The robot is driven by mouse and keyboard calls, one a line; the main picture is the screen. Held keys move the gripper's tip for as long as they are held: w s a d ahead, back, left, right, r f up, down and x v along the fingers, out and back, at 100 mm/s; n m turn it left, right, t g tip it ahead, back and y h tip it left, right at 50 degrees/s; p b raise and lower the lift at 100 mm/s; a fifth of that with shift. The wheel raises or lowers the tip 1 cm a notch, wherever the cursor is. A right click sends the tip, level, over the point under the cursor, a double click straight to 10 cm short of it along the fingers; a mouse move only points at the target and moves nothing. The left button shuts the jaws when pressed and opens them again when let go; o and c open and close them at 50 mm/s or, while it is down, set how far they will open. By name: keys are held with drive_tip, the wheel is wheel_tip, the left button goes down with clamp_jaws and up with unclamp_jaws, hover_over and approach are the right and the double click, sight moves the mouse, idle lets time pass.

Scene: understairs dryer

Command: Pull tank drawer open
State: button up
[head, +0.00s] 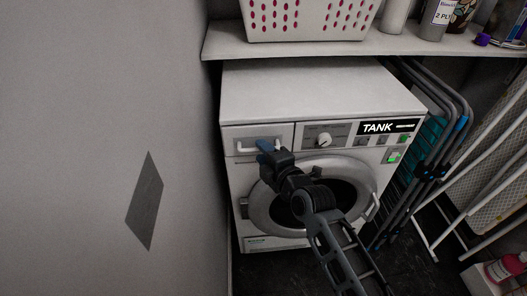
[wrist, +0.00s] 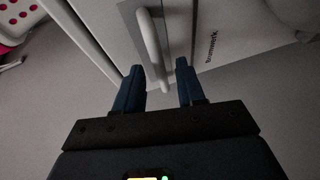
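The tank drawer (head: 244,136) is the panel at the upper left of the white dryer's front, with a pale bar handle. It looks shut, flush with the front. In the wrist view the handle (wrist: 150,45) runs from the top towards the space between my blue fingers. My gripper (head: 263,146) is in front of the drawer, at its handle. In the wrist view my gripper (wrist: 159,82) has its two fingers apart, with the handle's near end between them. Neither finger clearly touches the handle. My gripper hides part of the handle in the head view.
The dryer (head: 300,92) stands close to a grey wall (head: 110,110) on the left. A shelf (head: 290,49) with a pink-holed basket (head: 305,20) hangs above. Folded drying racks (head: 440,130) lean at the right. The dryer's round door (head: 350,172) is below the drawer.

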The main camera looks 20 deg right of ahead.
drive_tip(key=shift+w, duration=0.15)
drive_tip(key=shift+c, duration=0.3)
clamp_jaws()
idle(0.3)
